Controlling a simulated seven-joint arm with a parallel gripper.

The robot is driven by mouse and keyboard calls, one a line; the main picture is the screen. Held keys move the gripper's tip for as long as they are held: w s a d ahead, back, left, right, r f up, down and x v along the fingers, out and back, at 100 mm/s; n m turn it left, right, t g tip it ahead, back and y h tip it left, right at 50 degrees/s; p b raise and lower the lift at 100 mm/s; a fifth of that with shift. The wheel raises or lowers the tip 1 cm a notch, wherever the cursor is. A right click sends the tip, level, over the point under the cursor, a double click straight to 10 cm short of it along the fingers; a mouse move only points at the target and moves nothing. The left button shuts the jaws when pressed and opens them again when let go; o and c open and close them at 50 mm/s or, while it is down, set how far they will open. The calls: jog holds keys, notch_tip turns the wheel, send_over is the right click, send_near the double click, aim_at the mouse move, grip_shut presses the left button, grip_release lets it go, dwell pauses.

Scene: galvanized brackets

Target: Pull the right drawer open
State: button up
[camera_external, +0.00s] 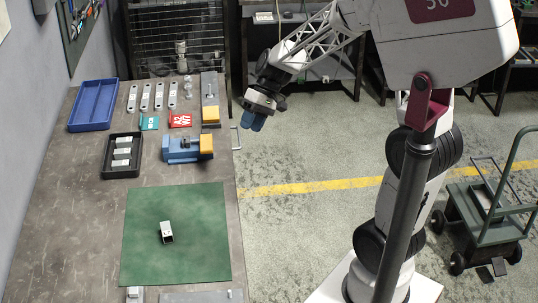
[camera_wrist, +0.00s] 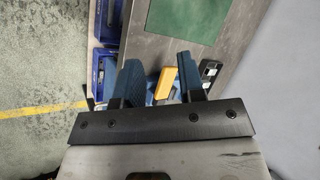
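My gripper (camera_external: 255,122) hangs just off the right edge of the workbench in the external view, with its blue fingers pointing down. In the wrist view the two fingers of my gripper (camera_wrist: 160,80) stand well apart. Nothing is visibly held between them. A thin metal handle (camera_external: 236,138) sticks out from the bench's right side, just left of and below the fingers in the external view. Blue drawer-like units (camera_wrist: 107,22) show at the bench's side in the wrist view. I cannot tell which is the right drawer or how far it is open.
The workbench (camera_external: 85,210) carries a green mat (camera_external: 190,265) with a small bracket (camera_external: 166,232). A blue vise (camera_external: 180,150), a black tray (camera_external: 108,167) and a blue tray (camera_external: 92,104) stand farther back. Open floor (camera_external: 300,220) lies right of the bench. A cart (camera_external: 490,205) stands far right.

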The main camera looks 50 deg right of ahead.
jog(key=w+d+f+m+t+y, duration=0.1)
jog(key=w+d+f+t+y, duration=0.15)
jog(key=w+d+f, duration=0.5)
jog(key=m+t+y, duration=0.1)
jog(key=m+t, duration=0.5)
jog(key=t, duration=0.2)
send_near(239, 135)
jog(key=shift+w+a+f, duration=0.6)
jog(key=shift+w+a, duration=0.1)
jog(key=shift+w, duration=0.05)
jog(key=shift+a, duration=0.1)
jog(key=shift+x, duration=3.85)
grip_shut()
